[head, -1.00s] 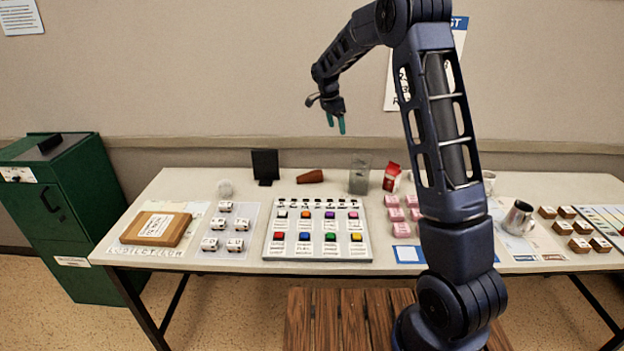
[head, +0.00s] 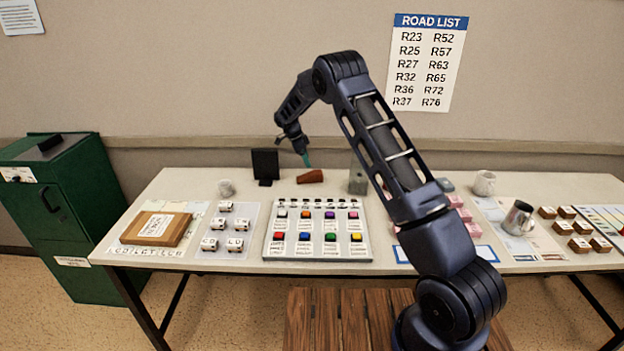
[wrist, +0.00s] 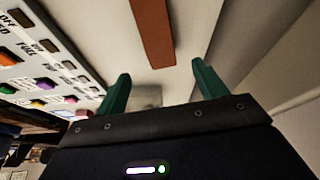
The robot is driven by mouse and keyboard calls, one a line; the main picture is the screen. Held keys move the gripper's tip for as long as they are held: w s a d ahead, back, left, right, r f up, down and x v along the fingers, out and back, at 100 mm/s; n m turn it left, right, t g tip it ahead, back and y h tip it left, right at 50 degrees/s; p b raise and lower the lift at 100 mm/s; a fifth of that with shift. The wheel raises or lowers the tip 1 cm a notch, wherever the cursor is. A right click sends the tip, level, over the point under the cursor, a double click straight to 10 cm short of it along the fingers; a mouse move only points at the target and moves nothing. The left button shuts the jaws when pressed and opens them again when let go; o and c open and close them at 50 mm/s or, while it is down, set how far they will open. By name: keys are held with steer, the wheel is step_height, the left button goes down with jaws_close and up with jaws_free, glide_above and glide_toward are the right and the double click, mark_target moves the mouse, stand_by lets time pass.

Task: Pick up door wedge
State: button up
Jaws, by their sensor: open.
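The door wedge (head: 311,176) is a reddish-brown tapered block lying near the back edge of the table, just behind the button panel. My gripper (head: 306,160) is above it, fingers pointing down, close over its left part. In the wrist view the wedge (wrist: 153,32) shows as a long brown bar beyond the fingertips, lying between their lines. My gripper (wrist: 158,82) is open there, with two green fingers apart and nothing between them. I cannot tell the exact height gap.
A black stand (head: 265,165) is close left of the wedge, and a grey container (head: 358,181) is to its right. The button panel (head: 318,249) lies in front. A mug (head: 484,183) and a metal jug (head: 518,218) stand at right. The wall is behind.

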mark_target(314, 173)
steer(key=x, duration=0.9)
steer(key=shift+f, duration=0.2)
steer(key=shift+c, duration=0.4)
steer(key=c, duration=1.1)
